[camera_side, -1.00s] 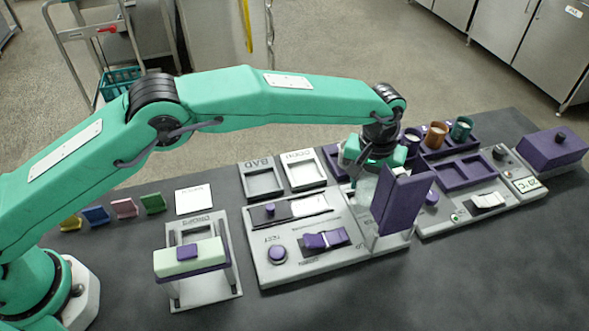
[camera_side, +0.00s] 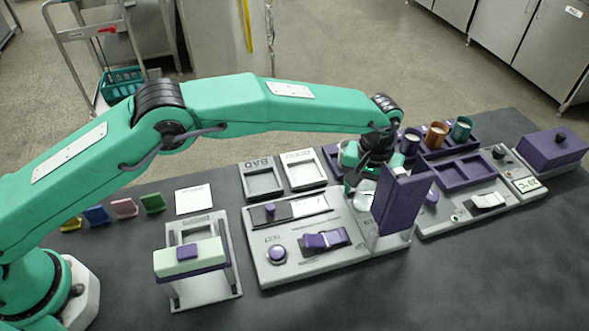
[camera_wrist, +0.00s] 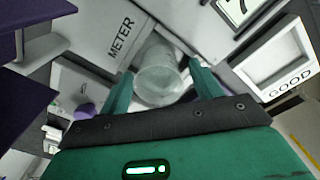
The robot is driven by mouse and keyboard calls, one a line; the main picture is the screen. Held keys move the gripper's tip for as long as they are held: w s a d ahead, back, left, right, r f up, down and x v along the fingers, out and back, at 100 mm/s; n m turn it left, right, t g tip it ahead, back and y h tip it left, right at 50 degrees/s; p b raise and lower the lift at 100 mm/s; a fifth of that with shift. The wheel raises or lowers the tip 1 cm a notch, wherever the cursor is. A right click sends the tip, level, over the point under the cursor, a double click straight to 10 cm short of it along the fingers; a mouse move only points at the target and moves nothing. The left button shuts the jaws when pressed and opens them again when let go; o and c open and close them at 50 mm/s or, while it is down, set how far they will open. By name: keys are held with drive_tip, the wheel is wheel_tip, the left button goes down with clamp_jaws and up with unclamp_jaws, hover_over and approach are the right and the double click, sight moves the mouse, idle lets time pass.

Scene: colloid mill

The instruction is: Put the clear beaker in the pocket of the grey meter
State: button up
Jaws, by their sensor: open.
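The clear beaker (camera_wrist: 160,72) shows between my two fingers in the wrist view, with the pale surface marked METER (camera_wrist: 108,24) beside it. In the side view the beaker (camera_side: 366,196) is a faint clear shape at the right end of the grey meter (camera_side: 345,222), partly behind a purple upright panel. My gripper (camera_side: 362,180) is just above and around it; in the wrist view my gripper (camera_wrist: 163,82) has its fingers apart on either side of the beaker. The pocket's edges and the beaker's base are hidden, so I cannot tell how it is seated.
The purple panel (camera_side: 402,203) stands close to the right of my gripper. Trays marked BAD (camera_side: 262,180) and GOOD (camera_side: 305,172) lie behind the meter. A purple rack with several cups (camera_side: 437,134) is at the back right.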

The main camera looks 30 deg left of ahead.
drive_tip(key=shift+r, duration=0.2)
wheel_tip(320, 180, up, 12)
drive_tip(key=shift+s, duration=0.2)
idle(0.4)
drive_tip(key=shift+a, duration=0.15)
idle(0.4)
drive_tip(key=s+a+r+t, duration=0.1)
drive_tip(key=s+a+r, duration=0.1)
drive_tip(key=a+r, duration=0.45)
drive_tip(key=s+a+r+t, duration=0.15)
drive_tip(key=a+r, duration=0.25)
drive_tip(key=a, duration=0.6)
drive_tip(key=s+a+r, duration=0.3)
drive_tip(key=a+r, duration=0.3)
drive_tip(key=a, duration=0.3)
drive_tip(key=s+a+f+t, duration=0.1)
drive_tip(key=s+a+f, duration=0.2)
drive_tip(key=s+a, duration=0.4)
drive_tip(key=s+a+f+m+t, duration=0.1)
drive_tip(key=s+a+f, duration=0.2)
drive_tip(key=s+a, duration=0.5)
drive_tip(key=s, duration=0.6)
drive_tip(key=shift+a+f+t, duration=0.2)
drive_tip(key=shift+a+t, duration=0.05)
drive_tip(key=shift+t, duration=0.1)
